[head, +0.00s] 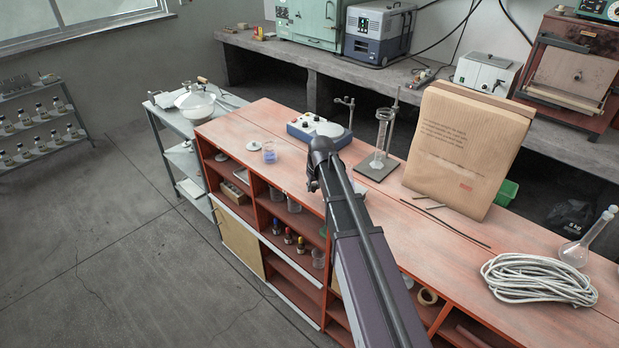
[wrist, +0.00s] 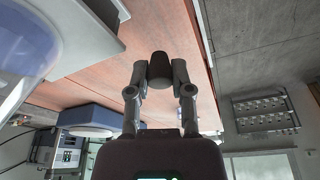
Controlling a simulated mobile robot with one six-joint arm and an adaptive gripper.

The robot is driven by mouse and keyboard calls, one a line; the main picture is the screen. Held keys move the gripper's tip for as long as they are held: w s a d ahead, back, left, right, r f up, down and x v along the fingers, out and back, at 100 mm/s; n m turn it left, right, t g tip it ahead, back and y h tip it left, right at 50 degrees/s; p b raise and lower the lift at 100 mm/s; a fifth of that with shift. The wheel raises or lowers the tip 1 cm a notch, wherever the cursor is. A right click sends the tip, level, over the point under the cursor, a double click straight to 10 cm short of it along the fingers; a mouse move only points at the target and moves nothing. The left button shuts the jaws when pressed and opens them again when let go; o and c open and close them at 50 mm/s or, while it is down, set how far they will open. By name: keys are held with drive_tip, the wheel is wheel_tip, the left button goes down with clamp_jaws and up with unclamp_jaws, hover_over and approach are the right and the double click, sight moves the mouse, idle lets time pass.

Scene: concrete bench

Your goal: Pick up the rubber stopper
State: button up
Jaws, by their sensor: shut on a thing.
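The rubber stopper (wrist: 160,66) is a dark grey, slightly tapered plug in the wrist view. My gripper (wrist: 160,76) is shut on it, with one finger on each side. The red-orange bench top (wrist: 105,82) lies behind the stopper in that view. I cannot tell how far the stopper is from the surface. In the head view my own arm hides the gripper and the stopper.
On the red-orange bench (head: 275,122) stand a blue-and-white instrument (head: 305,128), a beaker with blue contents (head: 269,152), a glass cylinder on a stand (head: 382,140), a large cardboard package (head: 465,145) and coiled rope (head: 538,278). Open shelves lie below.

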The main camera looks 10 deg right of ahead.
drive_tip(key=s+d, duration=0.1)
drive_tip(key=s, duration=0.9)
drive_tip(key=shift+s+d+r+p, duration=0.15)
drive_tip(key=shift+s+r+p, duration=0.05)
drive_tip(key=shift+r+p, duration=0.25)
drive_tip(key=shift+r, duration=0.2)
drive_tip(key=shift+r+p, duration=1.35)
drive_tip(key=shift+p, duration=0.1)
